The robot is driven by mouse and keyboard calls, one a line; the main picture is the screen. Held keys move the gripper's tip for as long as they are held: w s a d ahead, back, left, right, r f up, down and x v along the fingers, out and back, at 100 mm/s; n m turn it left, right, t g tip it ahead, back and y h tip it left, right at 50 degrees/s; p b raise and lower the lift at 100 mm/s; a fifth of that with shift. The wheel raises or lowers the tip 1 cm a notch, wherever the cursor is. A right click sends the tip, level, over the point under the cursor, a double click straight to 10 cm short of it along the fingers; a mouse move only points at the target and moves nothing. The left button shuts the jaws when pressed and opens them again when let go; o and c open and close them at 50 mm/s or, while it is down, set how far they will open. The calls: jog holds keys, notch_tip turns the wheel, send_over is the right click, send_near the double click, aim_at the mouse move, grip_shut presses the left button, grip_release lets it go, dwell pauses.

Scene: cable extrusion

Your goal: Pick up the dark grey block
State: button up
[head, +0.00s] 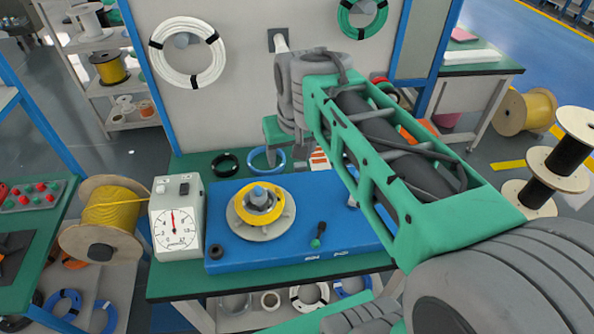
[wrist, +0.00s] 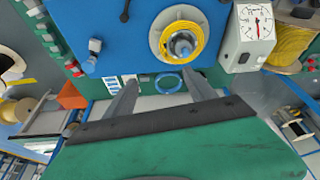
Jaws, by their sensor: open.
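My gripper (head: 303,158) is above the far edge of the workbench, behind the blue machine base (head: 225,255), and partly hidden by my own arm in the head view. In the wrist view its two grey fingers are spread wide, with nothing between the fingertips (wrist: 160,90). I cannot make out a dark grey block for certain in either view. Small grey pieces (wrist: 95,45) sit along the edge of the blue base in the wrist view, too small to identify. My arm hides part of the bench's right side in the head view.
A yellow spool (head: 258,203) sits on the blue base beside a white dial gauge (head: 177,218). A black ring (head: 224,165) and a blue ring (head: 267,159) lie behind it. An orange wedge (wrist: 72,96) shows in the wrist view.

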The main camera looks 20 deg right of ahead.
jog(key=shift+o, duration=0.2)
jog(key=w+d+f+g+b, duration=0.1)
jog(key=w+d+f+b, duration=0.3)
jog(key=w+f, duration=0.3)
jog(key=w, duration=0.3)
jog(key=shift+w+m, duration=0.4)
jog(key=m+g+b, duration=0.1)
jog(key=b, duration=0.6)
send_near(300, 164)
jog(key=f, duration=0.6)
jog(key=w+f, duration=0.1)
jog(key=f, duration=0.1)
jog(key=shift+w+d+f, duration=0.1)
jog(key=shift+w+f, duration=0.05)
jog(key=shift+f, duration=0.25)
jog(key=shift+c, duration=0.3)
jog(key=c, duration=1.4)
